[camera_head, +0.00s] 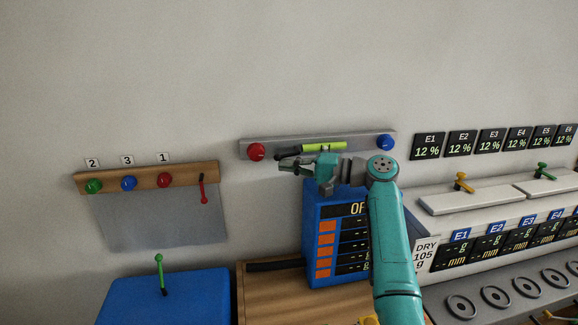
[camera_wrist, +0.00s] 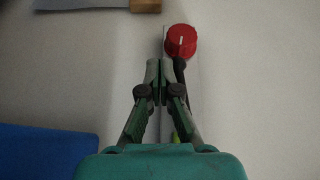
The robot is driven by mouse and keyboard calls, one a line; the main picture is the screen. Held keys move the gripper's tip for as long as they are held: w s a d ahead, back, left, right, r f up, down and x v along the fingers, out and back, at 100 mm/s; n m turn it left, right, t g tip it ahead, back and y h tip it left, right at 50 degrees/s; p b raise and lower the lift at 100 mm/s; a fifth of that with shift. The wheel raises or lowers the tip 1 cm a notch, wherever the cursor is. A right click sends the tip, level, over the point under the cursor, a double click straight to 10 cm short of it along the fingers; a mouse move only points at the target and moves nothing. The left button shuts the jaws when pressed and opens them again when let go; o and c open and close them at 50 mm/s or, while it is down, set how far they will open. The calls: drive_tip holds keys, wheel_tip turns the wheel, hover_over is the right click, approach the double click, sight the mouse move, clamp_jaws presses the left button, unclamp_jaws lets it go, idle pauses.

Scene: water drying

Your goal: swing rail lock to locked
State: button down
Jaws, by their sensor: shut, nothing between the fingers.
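A grey rail (camera_head: 270,144) is fixed on the wall, with a red knob (camera_head: 256,152) at its left end and a blue knob (camera_head: 385,143) at its right. A lime bar (camera_head: 325,147) with a dark part lies along the rail between them. A red lever (camera_head: 203,190) hangs down at the right end of a wooden rail (camera_head: 120,177). No label shows which is the rail lock. My gripper (camera_head: 285,163) is shut and empty, just below the grey rail. In the wrist view, its fingertips (camera_wrist: 158,66) are beside the dark part (camera_wrist: 180,72), below the red knob (camera_wrist: 181,41); contact is unclear.
A blue display box (camera_head: 316,215) stands below my gripper. At the left, a blue block (camera_head: 190,298) carries a green lever (camera_head: 159,268). A white console (camera_head: 470,200) with small levers runs to the right. The wall above is clear.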

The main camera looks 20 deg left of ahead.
drive_tip(key=d, duration=0.4)
drive_tip(key=w+d, duration=0.1)
drive_tip(key=d, duration=0.7)
drive_tip(key=shift+w+r, duration=0.2)
